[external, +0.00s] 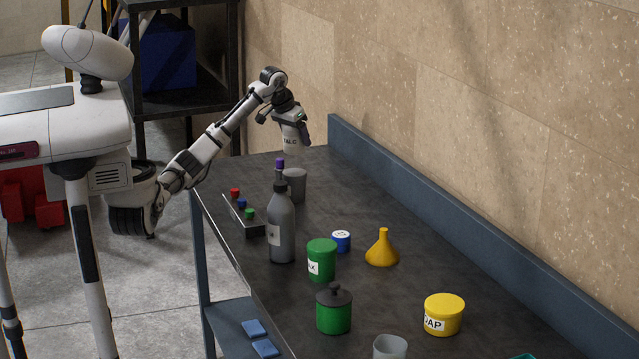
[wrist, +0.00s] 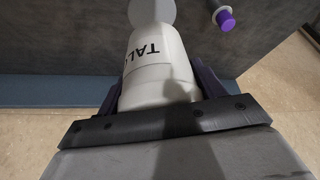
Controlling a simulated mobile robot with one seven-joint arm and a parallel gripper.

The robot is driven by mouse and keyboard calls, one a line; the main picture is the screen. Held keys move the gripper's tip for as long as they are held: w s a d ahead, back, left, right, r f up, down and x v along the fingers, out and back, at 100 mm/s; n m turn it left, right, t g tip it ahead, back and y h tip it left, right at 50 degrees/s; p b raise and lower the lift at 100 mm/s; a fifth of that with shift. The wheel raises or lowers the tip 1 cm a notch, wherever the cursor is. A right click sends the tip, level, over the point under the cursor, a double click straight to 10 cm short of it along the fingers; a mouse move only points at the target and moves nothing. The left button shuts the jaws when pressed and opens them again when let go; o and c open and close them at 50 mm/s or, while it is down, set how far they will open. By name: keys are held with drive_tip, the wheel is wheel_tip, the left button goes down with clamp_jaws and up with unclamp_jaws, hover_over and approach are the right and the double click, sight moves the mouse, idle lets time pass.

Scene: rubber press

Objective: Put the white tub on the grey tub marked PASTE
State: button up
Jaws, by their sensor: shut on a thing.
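My gripper (external: 293,122) is shut on the white tub (external: 294,140), whose label reads TALC. It holds the tub in the air above the far end of the bench. In the wrist view the tub (wrist: 158,68) sits between the dark fingers, with its label showing. A plain grey tub (external: 295,183) stands on the bench below the held tub, partly behind the grey bottle. I cannot see a PASTE label on it. In the wrist view a round grey top (wrist: 152,12), apparently this tub, shows just past the white tub's end, partly covered by it.
A grey bottle (external: 281,228) and a purple-capped item (external: 280,163) stand close to the grey tub. A raised edge (external: 400,185) runs along the wall.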

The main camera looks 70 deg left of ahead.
sight(285, 127)
drive_tip(key=shift+f+p, duration=0.5)
drive_tip(key=shift+f, duration=2.7)
drive_tip(key=shift+f, duration=0.15)
drive_tip(key=o, duration=1.4)
drive_tip(key=shift+c, duration=0.2)
drive_tip(key=b+v, duration=0.2)
drive_tip(key=v, duration=1)
